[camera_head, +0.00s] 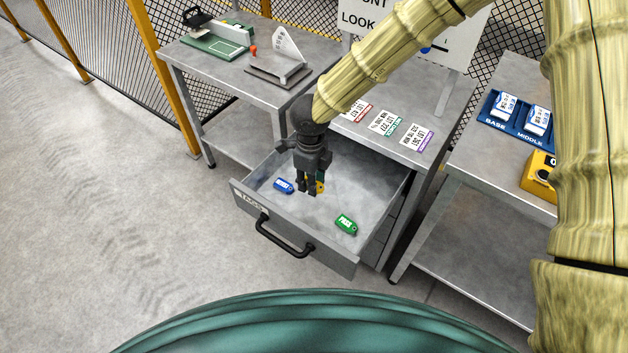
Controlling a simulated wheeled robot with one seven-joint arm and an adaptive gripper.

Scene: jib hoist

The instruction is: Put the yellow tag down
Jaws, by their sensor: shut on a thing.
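My gripper (310,188) points down inside the open drawer (285,243), over its middle. It is shut on the yellow tag (320,186), which shows only as a small yellow patch behind and beside the fingers. Most of the tag is hidden by the gripper. I cannot tell whether the tag touches the drawer floor. A blue tag (284,186) lies on the drawer floor just left of the gripper. A green tag (346,224) lies to the right, nearer the drawer front.
Lot cards (386,123) lie on the cabinet top behind the drawer. A blue tray (513,121) and a yellow control box (541,178) stand on the right table. The left table (215,70) holds equipment.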

